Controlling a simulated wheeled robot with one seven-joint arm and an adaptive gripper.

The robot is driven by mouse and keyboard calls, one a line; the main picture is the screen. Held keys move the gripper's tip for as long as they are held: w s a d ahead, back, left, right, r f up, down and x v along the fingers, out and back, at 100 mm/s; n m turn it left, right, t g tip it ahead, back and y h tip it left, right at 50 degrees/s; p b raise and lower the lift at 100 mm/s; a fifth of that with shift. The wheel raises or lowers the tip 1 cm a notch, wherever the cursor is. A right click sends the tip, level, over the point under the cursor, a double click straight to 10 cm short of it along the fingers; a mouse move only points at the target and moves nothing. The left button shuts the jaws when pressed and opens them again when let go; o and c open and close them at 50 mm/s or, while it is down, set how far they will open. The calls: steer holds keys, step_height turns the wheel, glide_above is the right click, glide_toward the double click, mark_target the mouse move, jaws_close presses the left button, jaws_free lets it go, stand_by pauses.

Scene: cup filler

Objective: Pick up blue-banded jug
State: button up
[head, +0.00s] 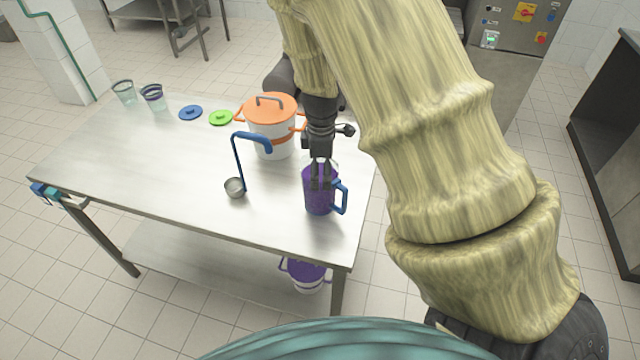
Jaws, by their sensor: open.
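A purple jug (318,205) with a blue handle stands upright near the right front part of the steel table. Its handle points right. No blue band is clear on its body, and my gripper covers part of its upper side. My gripper (320,184) points down at the jug from above, its two fingers spread apart at the jug's rim. I cannot tell whether the fingers are inside the mouth, astride the wall or in front of it. Nothing is seen held.
A white pot (265,147) with an orange lid stands behind the jug. A blue-handled ladle (235,187) is to the left. A blue lid (190,112), a green lid (220,118) and two clear cups (124,94) are farther left. The table's (140,170) left middle is clear.

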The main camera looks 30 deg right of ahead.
steer(key=shift+w+a+f+p, duration=0.1)
steer(key=shift+f+p, duration=0.55)
steer(key=shift+f, duration=1.15)
steer(key=shift+c, duration=0.4)
steer(key=c, duration=1.7)
